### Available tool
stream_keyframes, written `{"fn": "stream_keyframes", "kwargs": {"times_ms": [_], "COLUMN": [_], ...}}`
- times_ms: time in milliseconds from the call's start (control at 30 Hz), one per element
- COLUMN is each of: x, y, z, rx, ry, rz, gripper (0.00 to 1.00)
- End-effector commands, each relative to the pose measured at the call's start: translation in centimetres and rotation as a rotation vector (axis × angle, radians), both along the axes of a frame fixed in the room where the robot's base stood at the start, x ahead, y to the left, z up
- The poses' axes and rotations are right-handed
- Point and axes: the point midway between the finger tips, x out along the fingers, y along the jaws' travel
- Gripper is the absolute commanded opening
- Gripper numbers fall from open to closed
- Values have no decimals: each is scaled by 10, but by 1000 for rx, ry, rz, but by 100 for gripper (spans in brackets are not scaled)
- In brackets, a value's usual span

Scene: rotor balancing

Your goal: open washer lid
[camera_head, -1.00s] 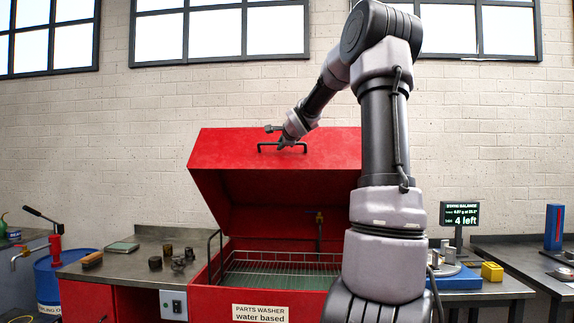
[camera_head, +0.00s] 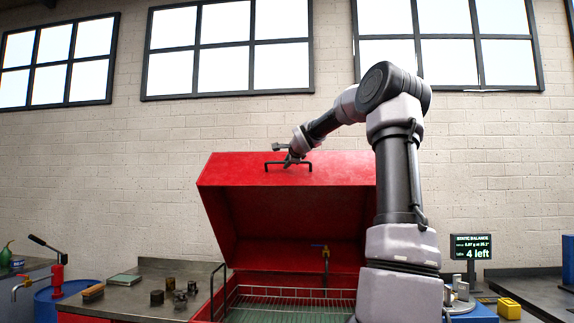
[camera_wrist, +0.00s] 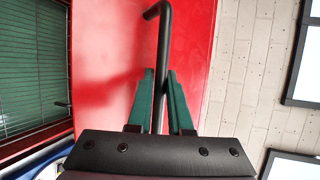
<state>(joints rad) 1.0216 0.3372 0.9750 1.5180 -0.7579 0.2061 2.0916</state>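The red washer lid (camera_head: 290,172) stands raised at the back of the parts washer, its inner side facing forward. Its black bar handle (camera_head: 268,168) is on the upper front face and also shows in the wrist view (camera_wrist: 165,30). My gripper (camera_head: 290,161) is at this handle. In the wrist view the green fingers of my gripper (camera_wrist: 160,73) lie close on either side of the bar and appear shut on it. The washer basin with its wire rack (camera_head: 290,292) is uncovered below the lid.
A metal bench (camera_head: 130,298) at the left holds a brush (camera_head: 93,293), a green-grey box (camera_head: 125,280) and several dark parts. At the right are a balance display (camera_head: 470,247) and a yellow box (camera_head: 509,308). Windows and a brick wall are behind.

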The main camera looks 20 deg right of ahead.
Motion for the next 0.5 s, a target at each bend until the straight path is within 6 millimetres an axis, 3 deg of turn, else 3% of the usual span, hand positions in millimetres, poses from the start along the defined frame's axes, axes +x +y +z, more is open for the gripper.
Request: {"fn": "stream_keyframes", "kwargs": {"times_ms": [33, 67, 500], "x": [0, 0, -5], "y": [0, 0, -1], "z": [-1, -1, 1], "rx": [1, 1, 1], "ry": [1, 1, 0], "rz": [-1, -1, -2], "gripper": [36, 47, 47]}}
